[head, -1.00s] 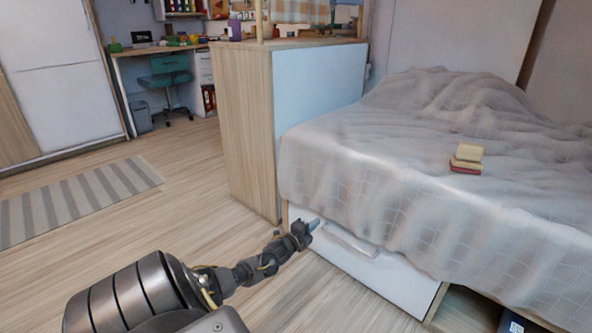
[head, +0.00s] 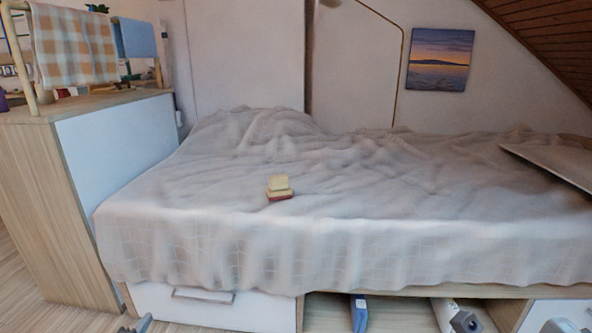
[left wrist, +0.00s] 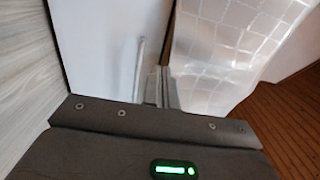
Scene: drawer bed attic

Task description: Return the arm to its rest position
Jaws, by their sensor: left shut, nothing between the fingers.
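My left gripper (head: 140,326) shows only as a small tip at the bottom edge of the head view, in front of the bed's white drawer (head: 240,311). In the left wrist view the fingers of my left gripper (left wrist: 160,88) are together and empty. They point toward a white panel, with the hanging bedspread (left wrist: 222,50) to their right. A grey bar stands left of the fingers in that view. Most of my left arm is outside the head view. I do not see my right gripper.
The bed (head: 390,240) fills the middle, with a small stack of books (head: 279,187) on its cover. A wooden cabinet (head: 45,190) stands at the left. Open niches under the bed hold a blue binder (head: 359,314) and other items. Some floor (head: 20,290) shows at far left.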

